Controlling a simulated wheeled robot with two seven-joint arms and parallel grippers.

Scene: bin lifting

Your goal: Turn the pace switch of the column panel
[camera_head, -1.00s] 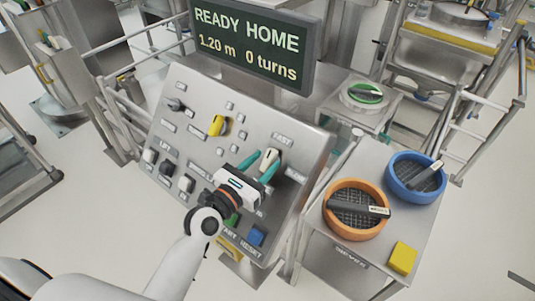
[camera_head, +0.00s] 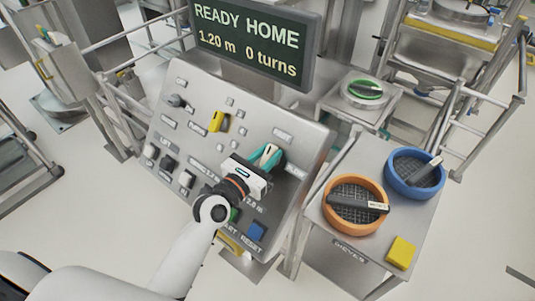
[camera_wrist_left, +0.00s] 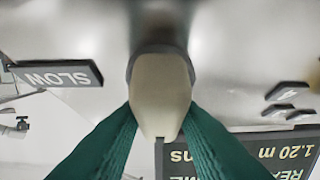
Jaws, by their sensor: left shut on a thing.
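The pace switch is a cream pointer knob (camera_wrist_left: 160,95) between the FAST label (camera_head: 283,134) and the SLOW label (camera_head: 295,170), on the right part of the sloped grey column panel (camera_head: 262,122). My left gripper (camera_head: 268,154) is shut on it, with teal fingers on both sides. The fingers hide most of the knob in the head view. In the left wrist view the knob sits between my left gripper's fingers (camera_wrist_left: 160,130), and the SLOW label (camera_wrist_left: 58,77) is to its left. My right gripper is not in view.
The panel also bears a yellow knob (camera_head: 219,122), a grey knob (camera_head: 175,101), a blue RESET button (camera_head: 257,231) and several lift buttons. A display (camera_head: 255,42) above reads READY HOME, 1.20 m, 0 turns. A side table with orange (camera_head: 335,222) and blue (camera_head: 400,185) sieves stands right.

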